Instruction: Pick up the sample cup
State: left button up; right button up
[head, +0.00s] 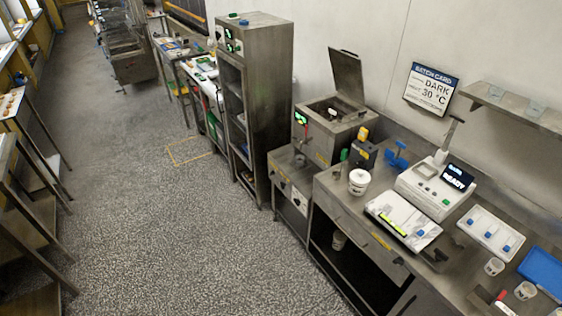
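Several cup-like containers show, and I cannot tell for sure which one is the sample cup. Two small pale cups stand on the right part of the steel counter: one cup (494,266) below the white tray, and another cup (525,290) closer to the bottom right corner. A larger white tub (359,182) with dark print stands upright at the counter's left part. Clear cups (537,83) stand on the wall shelf. Neither of my grippers is in view.
The steel counter (335,197) runs along the right wall. It holds a device reading READY (437,186), a white board with a yellow-green strip (403,219), a white tray with blue pieces (490,233) and a blue tray (543,270). Speckled floor (170,220) is clear at left.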

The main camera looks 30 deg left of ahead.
aim_at(300, 159)
jog(key=u, duration=0.6)
jog(key=i, duration=0.55)
jog(key=u, duration=0.6)
jog(key=i, duration=0.7)
jog(key=z, duration=0.3)
